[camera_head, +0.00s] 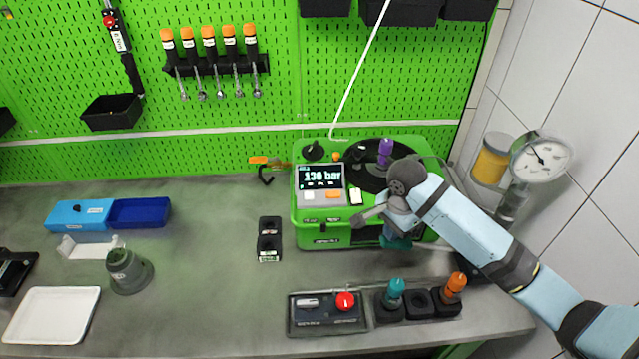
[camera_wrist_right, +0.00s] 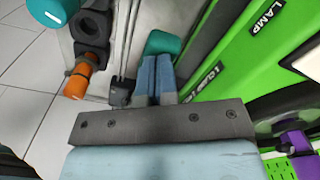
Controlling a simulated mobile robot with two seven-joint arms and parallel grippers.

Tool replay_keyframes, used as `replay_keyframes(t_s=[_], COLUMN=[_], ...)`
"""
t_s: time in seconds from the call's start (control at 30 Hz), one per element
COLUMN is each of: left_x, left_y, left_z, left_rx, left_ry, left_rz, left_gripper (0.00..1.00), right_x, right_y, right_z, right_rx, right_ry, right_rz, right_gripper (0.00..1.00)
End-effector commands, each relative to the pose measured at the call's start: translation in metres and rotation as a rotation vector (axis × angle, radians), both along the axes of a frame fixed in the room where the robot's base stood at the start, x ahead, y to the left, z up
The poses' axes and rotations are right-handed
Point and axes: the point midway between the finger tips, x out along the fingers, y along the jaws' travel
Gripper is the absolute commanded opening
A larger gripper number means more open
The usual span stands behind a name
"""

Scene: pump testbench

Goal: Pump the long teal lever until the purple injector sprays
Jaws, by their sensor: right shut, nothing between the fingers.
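The green pump tester (camera_head: 310,232) stands at the back of the bench, and its display (camera_head: 321,177) reads about 130 bar. The purple injector (camera_head: 385,148) stands upright on its dark round top; purple also shows in the right wrist view (camera_wrist_right: 297,140). The long lever's teal end (camera_head: 396,243) shows below my right gripper (camera_head: 398,228), at the tester's front. In the right wrist view the fingers (camera_wrist_right: 157,78) are shut and empty, with the teal end (camera_wrist_right: 163,43) just past their tips. Whether they touch is unclear. No spray is visible. My left gripper is out of view.
A black holder (camera_head: 418,303) at the front carries a teal injector (camera_head: 396,288) and an orange one (camera_head: 455,283). Left of it is a control box with a red button (camera_head: 345,301). A pressure gauge (camera_head: 541,158) stands at the right.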

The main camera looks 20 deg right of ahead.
Motion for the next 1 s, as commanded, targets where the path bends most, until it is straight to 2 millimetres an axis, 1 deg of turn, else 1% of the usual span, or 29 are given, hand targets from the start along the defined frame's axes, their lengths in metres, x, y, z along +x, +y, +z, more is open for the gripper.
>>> replay_keyframes(t_s=[0.27, 1.0], left_x=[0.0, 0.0], left_y=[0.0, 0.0], left_z=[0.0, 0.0], left_rx=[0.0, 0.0], left_ry=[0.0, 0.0], left_rz=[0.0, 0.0], left_gripper=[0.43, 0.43], right_x=[0.0, 0.001], right_y=[0.0, 0.005], right_z=[-0.002, -0.043], right_rx=[0.0, -0.001], right_ry=[0.0, 0.002], right_rz=[0.0, -0.001], right_gripper=[0.0, 0.0])
